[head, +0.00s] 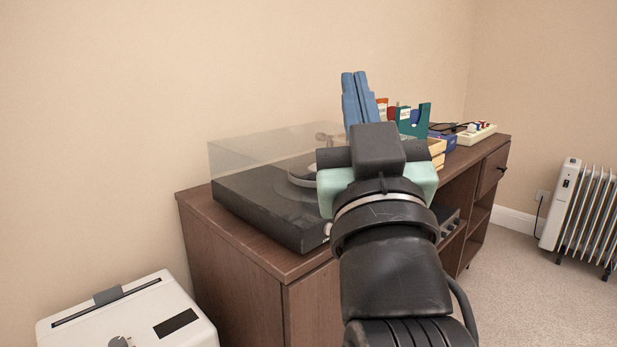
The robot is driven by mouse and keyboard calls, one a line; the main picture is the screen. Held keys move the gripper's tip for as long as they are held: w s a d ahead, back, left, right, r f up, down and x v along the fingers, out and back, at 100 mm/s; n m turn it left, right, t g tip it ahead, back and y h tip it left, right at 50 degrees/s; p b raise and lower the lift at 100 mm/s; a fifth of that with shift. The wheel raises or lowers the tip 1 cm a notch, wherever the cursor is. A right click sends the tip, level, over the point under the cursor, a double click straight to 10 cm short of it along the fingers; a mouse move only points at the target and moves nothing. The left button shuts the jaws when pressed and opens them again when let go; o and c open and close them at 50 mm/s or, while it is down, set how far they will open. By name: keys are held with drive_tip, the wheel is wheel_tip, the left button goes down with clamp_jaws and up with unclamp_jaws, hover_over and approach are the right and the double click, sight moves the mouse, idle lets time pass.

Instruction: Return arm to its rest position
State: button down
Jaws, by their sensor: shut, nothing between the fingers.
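My arm reaches up and forward from the bottom right of the head view. My gripper (354,76) is at its far end, with blue fingers pointing up and side by side. It is shut and empty. In the picture it stands in front of the right part of a black turntable (262,205) with a clear lid. The arm hides part of the turntable and of the cabinet behind it. I cannot tell how far the fingers are from the things behind them.
A dark brown cabinet (235,282) carries the turntable, colourful holders (413,122) and a power strip (476,134). A white machine (130,318) stands at the lower left. A white radiator (590,215) stands at the right. The carpet (525,290) between cabinet and radiator is clear.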

drive_tip(key=s+a+r+m+t+p, duration=0.25)
drive_tip(key=s+a+r+p, duration=0.2)
drive_tip(key=s+r, duration=0.65)
wheel_tip(320, 180, up, 36)
drive_tip(key=p, duration=3.6)
drive_tip(key=shift+s+r+n+h, duration=0.2)
drive_tip(key=shift+s+n+h, duration=0.1)
drive_tip(key=shift+n+h, duration=0.15)
